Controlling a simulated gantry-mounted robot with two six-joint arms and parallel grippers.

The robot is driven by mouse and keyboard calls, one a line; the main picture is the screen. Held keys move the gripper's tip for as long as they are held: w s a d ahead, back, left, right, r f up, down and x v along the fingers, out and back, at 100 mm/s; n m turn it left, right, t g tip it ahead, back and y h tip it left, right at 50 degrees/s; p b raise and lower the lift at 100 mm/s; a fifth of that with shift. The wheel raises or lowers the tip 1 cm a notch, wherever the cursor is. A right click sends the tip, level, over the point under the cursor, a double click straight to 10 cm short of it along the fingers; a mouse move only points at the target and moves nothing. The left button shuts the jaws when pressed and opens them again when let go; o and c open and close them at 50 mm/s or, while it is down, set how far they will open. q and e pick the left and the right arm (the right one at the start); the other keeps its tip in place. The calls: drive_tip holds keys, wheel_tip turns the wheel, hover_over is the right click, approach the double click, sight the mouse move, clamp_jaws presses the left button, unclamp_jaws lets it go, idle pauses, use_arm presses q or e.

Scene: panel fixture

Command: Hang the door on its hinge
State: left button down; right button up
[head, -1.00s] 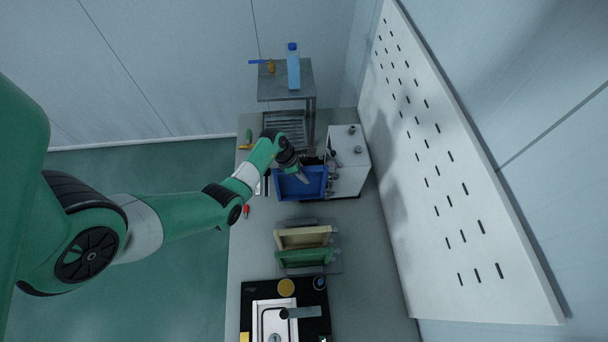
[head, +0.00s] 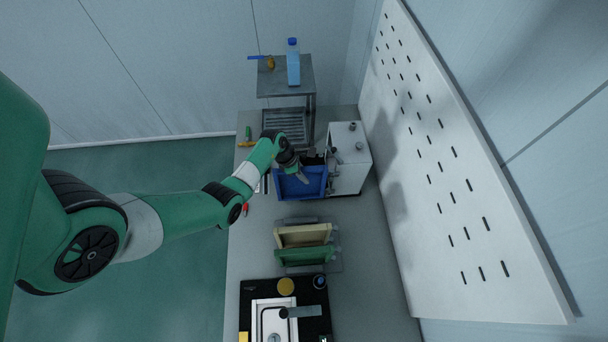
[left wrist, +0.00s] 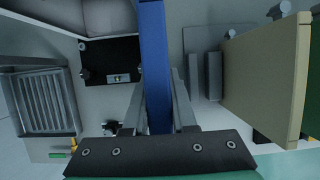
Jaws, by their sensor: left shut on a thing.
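The blue door panel (head: 312,190) is held beside the left side of the white cabinet (head: 352,180). Small grey fittings (head: 331,181) show at the cabinet edge by the panel; I cannot tell whether they engage. My left gripper (head: 301,177) is shut on the blue panel. In the left wrist view the panel (left wrist: 153,45) stands edge-on between the fingers of the gripper (left wrist: 157,100). A dark plate (left wrist: 112,60) on a pale surface shows left of it. My right gripper is not in view.
A cream panel (head: 303,236) and a green panel (head: 305,256) stand in a rack nearer the front. A metal stand (head: 285,88) with a blue bottle (head: 293,66) is behind. A black sink unit (head: 315,328) is at the front. A perforated white board (head: 450,210) lines the right.

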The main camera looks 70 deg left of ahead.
use_arm(q)
drive_tip(key=shift+f+b, duration=0.5)
drive_tip(key=shift+f, duration=0.15)
drive_tip(key=c, duration=0.6)
unclamp_jaws()
drive_tip(key=shift+c, duration=0.2)
drive_tip(key=p+v, duration=0.3)
drive_tip(key=v, duration=0.8)
drive_tip(key=shift+s+a+r, duration=0.1)
drive_tip(key=shift+s+r, duration=0.1)
drive_tip(key=shift+r, duration=0.1)
